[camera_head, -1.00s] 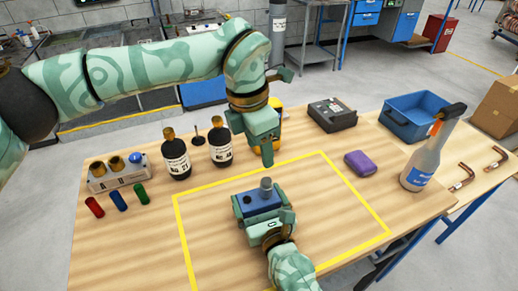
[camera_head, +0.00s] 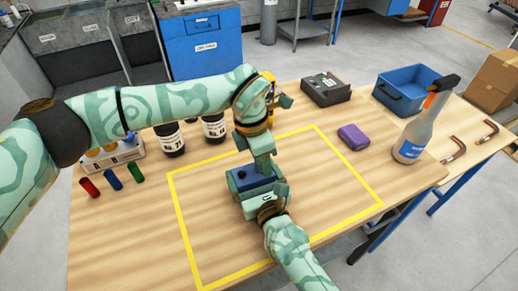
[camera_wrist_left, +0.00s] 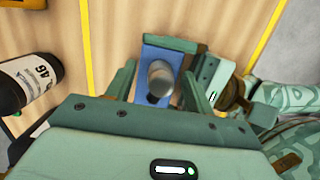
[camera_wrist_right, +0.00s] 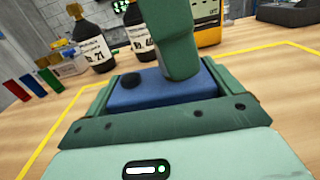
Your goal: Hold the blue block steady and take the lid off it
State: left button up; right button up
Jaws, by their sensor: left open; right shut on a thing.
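The blue block (camera_head: 238,181) stands inside the yellow-outlined area of the table. My right gripper (camera_head: 262,198) is shut on its sides; in the right wrist view the block (camera_wrist_right: 130,92) sits between the jaws. The block's top has a dark round spot and a grey cylindrical lid (camera_wrist_left: 160,78), seen from above in the left wrist view. My left gripper (camera_head: 263,165) is open, pointing down over the block. Its fingers stand on either side of the lid, apart from it. In the head and right wrist views the left gripper hides the lid.
Two dark bottles (camera_head: 172,142) stand behind left, near red, blue and green cylinders (camera_head: 112,178). The table's front left is clear.

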pick_arm(q)
jog(key=shift+c, duration=0.3)
grip_shut()
jog(key=shift+r, duration=0.2)
jog(key=shift+r, duration=0.9)
jog(key=shift+r, duration=0.1)
jog(key=shift+r, duration=1.95)
pick_arm(e)
jog(key=o, duration=1.1)
